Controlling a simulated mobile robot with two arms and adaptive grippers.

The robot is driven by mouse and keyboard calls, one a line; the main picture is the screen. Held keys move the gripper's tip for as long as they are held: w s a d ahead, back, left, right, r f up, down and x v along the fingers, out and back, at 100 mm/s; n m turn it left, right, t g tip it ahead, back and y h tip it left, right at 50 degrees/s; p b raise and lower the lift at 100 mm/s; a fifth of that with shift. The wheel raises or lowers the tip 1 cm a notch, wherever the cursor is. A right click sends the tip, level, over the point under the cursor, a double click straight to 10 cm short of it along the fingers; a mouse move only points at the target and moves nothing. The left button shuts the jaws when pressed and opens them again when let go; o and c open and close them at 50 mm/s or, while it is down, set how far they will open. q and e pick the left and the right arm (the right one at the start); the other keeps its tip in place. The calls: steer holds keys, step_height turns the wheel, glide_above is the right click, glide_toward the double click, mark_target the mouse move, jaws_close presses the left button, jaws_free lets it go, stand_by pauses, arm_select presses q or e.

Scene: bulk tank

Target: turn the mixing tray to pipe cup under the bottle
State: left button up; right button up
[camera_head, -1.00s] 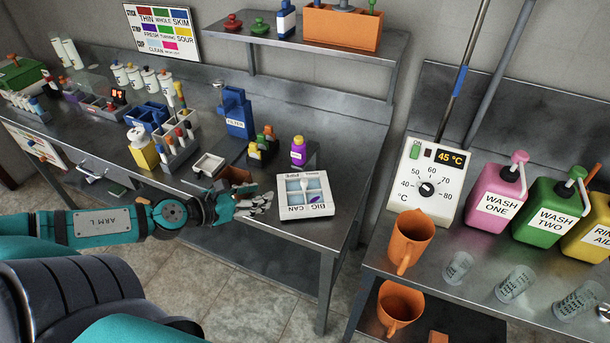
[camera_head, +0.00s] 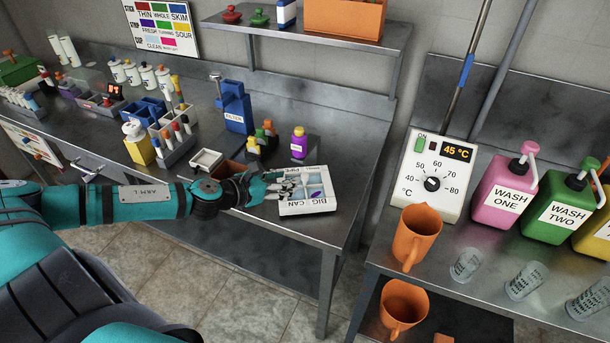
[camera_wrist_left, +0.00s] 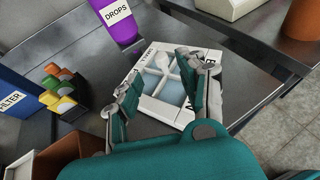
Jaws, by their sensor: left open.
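The mixing tray (camera_head: 322,206) is a white square with several pale blue compartments. It lies flat near the bench's front right corner. Its front rim reads "BIG CAN", upside down; lettering on the far rim is partly hidden. A white paddle-like shape and a purple mark show in compartments. It also shows in the left wrist view (camera_wrist_left: 150,105). The purple bottle (camera_head: 298,147) with a yellow cap stands upright behind the tray; its label reads "DROPS" in the wrist view (camera_wrist_left: 118,24). My left gripper (camera_head: 283,184) is open, its fingers at the tray's left part; contact is unclear.
Left of the bottle are small coloured-cap bottles (camera_head: 262,139) and a blue filter box (camera_head: 236,108). A white dish (camera_head: 206,159) and brown box (camera_head: 228,170) lie near the forearm. A gap separates the right bench, with its orange jug (camera_head: 416,232).

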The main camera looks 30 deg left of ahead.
mark_target(305, 174)
arm_select(q)
steer(key=p+x, duration=0.2)
steer(key=x, duration=0.5)
steer(key=shift+w+d+r, duration=0.1)
steer(key=shift+w+d+f, duration=0.1)
steer(key=shift+w+f, duration=0.2)
steer(key=shift+w, duration=0.1)
jaws_close()
